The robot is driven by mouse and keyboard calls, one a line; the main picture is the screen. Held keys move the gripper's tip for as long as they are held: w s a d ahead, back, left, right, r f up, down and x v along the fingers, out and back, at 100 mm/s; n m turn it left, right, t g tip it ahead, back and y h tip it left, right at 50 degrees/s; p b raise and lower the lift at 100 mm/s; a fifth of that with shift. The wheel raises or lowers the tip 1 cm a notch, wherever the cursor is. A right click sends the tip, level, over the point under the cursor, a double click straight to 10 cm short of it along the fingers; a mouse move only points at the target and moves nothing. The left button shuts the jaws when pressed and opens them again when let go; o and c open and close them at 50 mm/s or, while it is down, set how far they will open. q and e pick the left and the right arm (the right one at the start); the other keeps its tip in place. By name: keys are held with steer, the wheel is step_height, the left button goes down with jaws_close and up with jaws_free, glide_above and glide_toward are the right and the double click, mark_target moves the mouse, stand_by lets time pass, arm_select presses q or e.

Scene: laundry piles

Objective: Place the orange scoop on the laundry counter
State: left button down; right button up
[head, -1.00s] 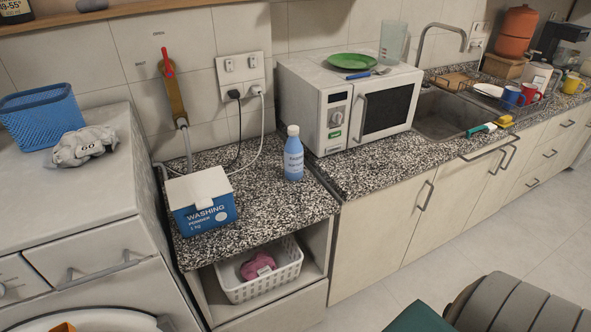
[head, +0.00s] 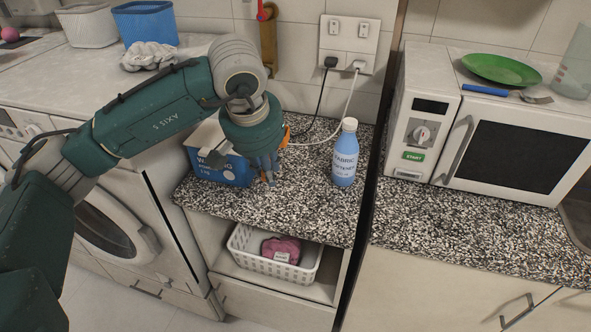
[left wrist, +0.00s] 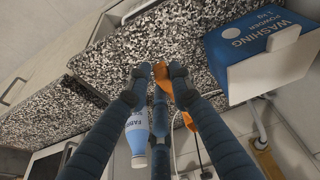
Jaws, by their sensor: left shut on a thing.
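My left gripper (head: 268,178) reaches over the laundry counter (head: 310,220), a black-and-white speckled top. It is shut on the orange scoop (head: 286,137), mostly hidden behind the gripper in the head view. In the left wrist view the scoop (left wrist: 161,70) shows orange between and beyond the fingertips (left wrist: 156,78), with the speckled counter (left wrist: 205,40) behind it. I cannot tell whether the scoop touches the counter. My right gripper is not in view.
The washing powder box (head: 218,168) stands left of my gripper, partly covered by it. A blue fabric softener bottle (head: 345,155) stands to the right. Bare counter lies in front. A white basket (head: 240,246) with a pink item sits below. A microwave (head: 500,130) stands further right.

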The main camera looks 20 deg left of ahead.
arm_select(q)
step_height(320, 180, up, 8)
steer(key=m+b, duration=0.1)
steer(key=b, duration=0.1)
glide_above(282, 217)
steer(key=s, duration=0.1)
step_height(282, 217, down, 15)
steer(key=shift+r+p, duration=0.2)
steer(key=shift+p, duration=0.25)
step_height(282, 217, down, 4)
steer(key=shift+f+p, duration=0.2)
steer(key=shift+p, duration=0.1)
steer(key=shift+f, duration=0.25)
steer(key=shift+f+b, duration=0.5)
steer(key=shift+b, duration=0.3)
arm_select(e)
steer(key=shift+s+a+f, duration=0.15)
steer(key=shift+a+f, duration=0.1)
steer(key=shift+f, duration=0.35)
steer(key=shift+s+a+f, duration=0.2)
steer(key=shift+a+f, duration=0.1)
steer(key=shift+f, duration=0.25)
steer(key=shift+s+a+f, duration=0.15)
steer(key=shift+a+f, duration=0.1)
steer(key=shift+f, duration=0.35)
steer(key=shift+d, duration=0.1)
